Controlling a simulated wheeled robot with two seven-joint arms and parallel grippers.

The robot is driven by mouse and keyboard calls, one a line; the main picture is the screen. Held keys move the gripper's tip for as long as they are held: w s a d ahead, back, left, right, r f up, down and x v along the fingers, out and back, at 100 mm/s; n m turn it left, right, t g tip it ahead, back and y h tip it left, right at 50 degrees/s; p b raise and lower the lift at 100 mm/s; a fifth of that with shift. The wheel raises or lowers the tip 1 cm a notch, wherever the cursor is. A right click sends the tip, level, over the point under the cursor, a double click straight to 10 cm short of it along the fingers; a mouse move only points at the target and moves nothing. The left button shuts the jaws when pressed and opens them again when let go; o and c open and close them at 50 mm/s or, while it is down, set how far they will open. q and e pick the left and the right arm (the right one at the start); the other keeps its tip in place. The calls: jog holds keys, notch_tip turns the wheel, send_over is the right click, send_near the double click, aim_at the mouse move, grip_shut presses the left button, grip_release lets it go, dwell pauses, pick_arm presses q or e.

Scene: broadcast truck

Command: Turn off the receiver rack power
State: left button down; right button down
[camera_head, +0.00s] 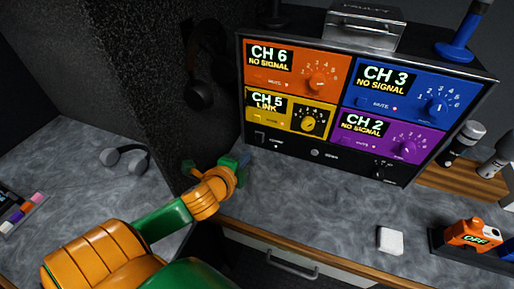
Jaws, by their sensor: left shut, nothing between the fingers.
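The receiver rack (345,167) stands on the grey counter, with orange CH 6, yellow CH 5, blue CH 3 and purple CH 2 panels. CH 6, CH 3 and CH 2 read NO SIGNAL; CH 5 reads LINK. Its black bottom strip has a small dark switch (261,138) at the left and a round button (314,153) beside a small label too blurred to read surely. My left gripper (243,160) is shut and empty, low in front of the rack's lower left corner, apart from the button. Whether it touches the rack I cannot tell. My right gripper is out of view.
A metal box (363,27) and a blue antenna (464,32) sit on the rack. Microphones (465,138) stand at right. A white block (390,240) and an orange pack marked OFF (473,233) lie on the front right counter. Headphones (126,157) lie left, past a dark wall.

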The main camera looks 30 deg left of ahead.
aim_at(260, 144)
pick_arm(q)
jog(key=x, duration=1)
jog(key=shift+w, duration=0.1)
jog(key=f+t+b, duration=0.1)
jog(key=b, duration=0.2)
jog(key=t+b, duration=0.1)
jog(key=b, duration=0.3)
jog(key=shift+w+f+t+y, duration=0.15)
jog(key=shift+f+t+y, duration=0.15)
jog(key=shift+f, duration=0.1)
jog(key=shift+r+b, duration=0.15)
jog(key=shift+b, duration=0.3)
jog(key=shift+r+t+p, duration=0.25)
jog(key=shift+t+p, duration=0.05)
jog(key=shift+p, duration=0.1)
